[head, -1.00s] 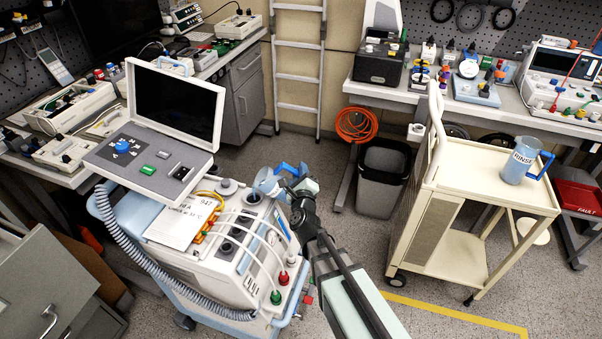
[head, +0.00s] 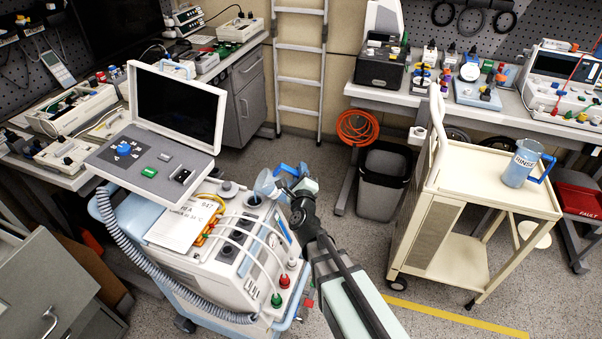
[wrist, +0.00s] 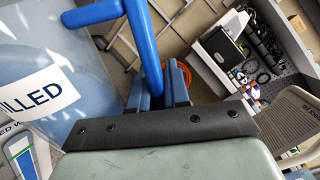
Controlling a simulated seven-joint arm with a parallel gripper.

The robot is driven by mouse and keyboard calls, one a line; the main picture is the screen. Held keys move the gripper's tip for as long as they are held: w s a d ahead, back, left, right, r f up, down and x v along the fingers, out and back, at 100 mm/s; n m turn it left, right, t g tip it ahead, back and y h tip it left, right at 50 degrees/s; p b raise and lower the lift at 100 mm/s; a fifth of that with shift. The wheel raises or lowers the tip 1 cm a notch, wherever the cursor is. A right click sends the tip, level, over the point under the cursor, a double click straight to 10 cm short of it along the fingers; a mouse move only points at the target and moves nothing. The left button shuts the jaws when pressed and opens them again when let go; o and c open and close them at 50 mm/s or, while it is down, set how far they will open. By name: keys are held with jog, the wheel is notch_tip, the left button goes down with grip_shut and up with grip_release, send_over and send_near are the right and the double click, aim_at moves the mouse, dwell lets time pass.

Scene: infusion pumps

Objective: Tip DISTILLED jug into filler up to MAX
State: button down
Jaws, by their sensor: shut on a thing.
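The DISTILLED jug (head: 267,184), translucent pale blue with a blue handle, hangs tilted over the top of the white and blue pump machine (head: 225,245). In the wrist view the jug (wrist: 45,50) fills the left side, and its white label shows "ILLED". My gripper (wrist: 160,90) is shut on the jug's blue handle (wrist: 148,40); in the head view my gripper (head: 293,183) is at the machine's back right corner. The filler opening (head: 254,199) appears to lie just below the jug, partly hidden. The water level and MAX mark cannot be made out.
A RINSE jug (head: 521,165) stands on the cream cart (head: 460,187) at the right. A raised screen (head: 178,105) and control panel (head: 150,160) stand left of the jug. White hoses and a paper tag lie on the machine's top. A grey bin (head: 384,185) stands behind.

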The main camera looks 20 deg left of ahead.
jog(key=shift+s+a+r+n, duration=0.1)
jog(key=shift+a+r+n, duration=0.15)
jog(key=shift+r+n, duration=0.45)
dwell(0.5)
jog(key=shift+w+d+f+m, duration=0.1)
jog(key=shift+d+f+m, duration=0.1)
jog(key=shift+f+m, duration=0.4)
jog(key=shift+w+d+f+m, duration=0.1)
jog(key=shift+d+f+m, duration=0.1)
jog(key=shift+f+m, duration=0.4)
jog(key=shift+w+d+f+m, duration=0.1)
jog(key=shift+d+f+m, duration=0.1)
jog(key=shift+f+m, duration=0.85)
jog(key=shift+m, duration=0.65)
jog(key=shift+s+a+r+m, duration=0.1)
jog(key=shift+r+m, duration=0.5)
jog(key=shift+r, duration=0.05)
jog(key=shift+s+a+r+m, duration=0.1)
jog(key=shift+r+m, duration=0.5)
jog(key=shift+s+a+m, duration=0.15)
jog(key=shift+a+m, duration=0.3)
jog(key=shift+m, duration=0.45)
jog(key=shift+d+r, duration=0.1)
